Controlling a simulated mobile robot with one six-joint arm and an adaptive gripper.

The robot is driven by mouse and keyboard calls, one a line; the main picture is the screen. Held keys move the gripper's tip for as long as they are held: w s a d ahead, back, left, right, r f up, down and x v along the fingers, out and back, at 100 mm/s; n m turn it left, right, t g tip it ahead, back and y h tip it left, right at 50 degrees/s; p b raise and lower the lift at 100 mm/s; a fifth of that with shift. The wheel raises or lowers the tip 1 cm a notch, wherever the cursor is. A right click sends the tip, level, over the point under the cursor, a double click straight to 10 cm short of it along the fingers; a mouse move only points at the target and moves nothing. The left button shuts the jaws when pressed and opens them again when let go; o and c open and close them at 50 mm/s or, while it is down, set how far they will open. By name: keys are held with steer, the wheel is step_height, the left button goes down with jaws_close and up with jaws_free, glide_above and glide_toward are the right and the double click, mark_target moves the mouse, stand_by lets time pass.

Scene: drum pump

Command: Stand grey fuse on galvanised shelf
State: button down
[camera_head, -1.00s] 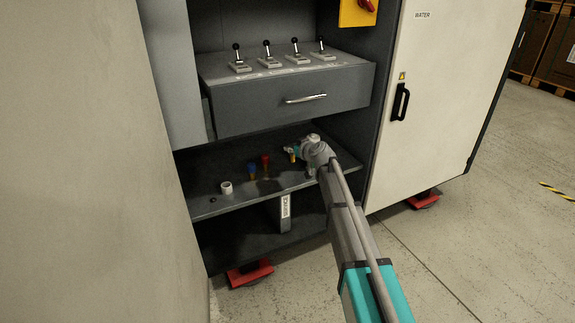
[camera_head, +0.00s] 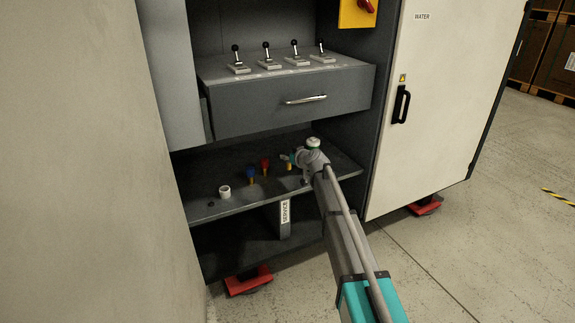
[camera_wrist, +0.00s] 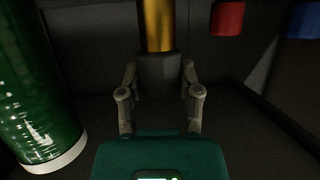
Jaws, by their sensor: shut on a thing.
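My gripper (camera_head: 290,158) is over the right part of the galvanised shelf (camera_head: 232,170), below the drawer. It is shut on the grey fuse (camera_wrist: 159,28). In the wrist view the fingers (camera_wrist: 159,74) close on its dark grey cap, and its brass end points away from my palm. In the head view the brass end (camera_head: 289,166) shows below the fingers, pointing down, and the grey cap is hidden. I cannot tell whether the brass end touches the shelf.
A red fuse (camera_head: 265,164) and a blue fuse (camera_head: 251,174) stand left of my gripper. A white ring (camera_head: 224,192) is further left. A green cylinder with a white end (camera_wrist: 40,90) is close beside the gripper. The drawer (camera_head: 290,103) hangs overhead.

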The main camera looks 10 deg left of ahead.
mark_target(288, 162)
steer(key=shift+w+a+f+b, duration=0.1)
steer(key=shift+w+f+b, duration=0.05)
steer(key=shift+f+b, duration=1.45)
steer(key=shift+f, duration=0.2)
steer(key=shift+c, duration=1.4)
jaws_free()
steer(key=shift+r, duration=0.2)
steer(key=p+v, duration=0.4)
steer(key=v, duration=0.8)
steer(key=shift+f, duration=0.1)
